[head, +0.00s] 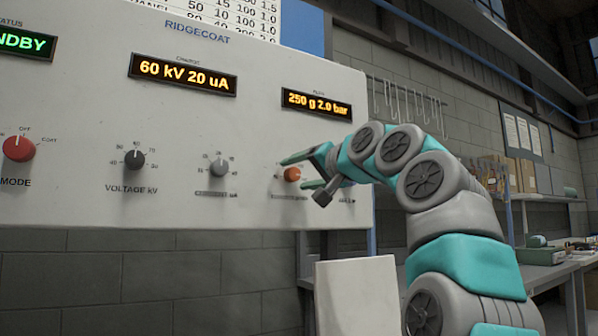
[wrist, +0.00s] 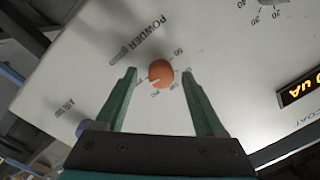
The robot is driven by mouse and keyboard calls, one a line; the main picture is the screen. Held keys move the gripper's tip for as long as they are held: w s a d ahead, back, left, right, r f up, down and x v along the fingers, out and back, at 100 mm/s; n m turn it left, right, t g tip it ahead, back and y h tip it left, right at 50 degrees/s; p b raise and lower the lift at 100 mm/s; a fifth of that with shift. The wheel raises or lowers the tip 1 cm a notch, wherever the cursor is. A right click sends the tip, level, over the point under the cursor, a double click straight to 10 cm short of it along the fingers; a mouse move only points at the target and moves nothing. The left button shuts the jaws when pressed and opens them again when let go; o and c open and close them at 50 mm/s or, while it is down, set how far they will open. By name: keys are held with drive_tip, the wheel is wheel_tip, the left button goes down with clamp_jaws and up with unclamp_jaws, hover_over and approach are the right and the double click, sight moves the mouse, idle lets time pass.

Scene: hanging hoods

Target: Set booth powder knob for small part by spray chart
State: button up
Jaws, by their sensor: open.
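The orange powder knob (head: 292,174) is on the right part of the white control panel (head: 250,120). In the wrist view the powder knob (wrist: 161,74) sits between the tips of my open gripper (wrist: 160,74), with a gap on both sides. The gripper (head: 295,172) also shows in the head view, its fingers above and below the knob. Which number the knob points to is too small to tell. The display (head: 316,103) above it reads 250 g 2.0 bar. The spray chart (head: 235,15) is only partly in view at the top, cut off by the frame.
The black voltage knob (head: 134,158), a grey knob (head: 218,167) and the red mode knob (head: 18,148) are to the left on the panel. Another display (head: 182,74) reads 60 kV 20 uA. A workbench (head: 555,268) stands at the right.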

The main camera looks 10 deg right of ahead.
drive_tip(key=shift+w+r, duration=0.1)
drive_tip(key=shift+w, duration=0.05)
clamp_jaws()
idle(0.6)
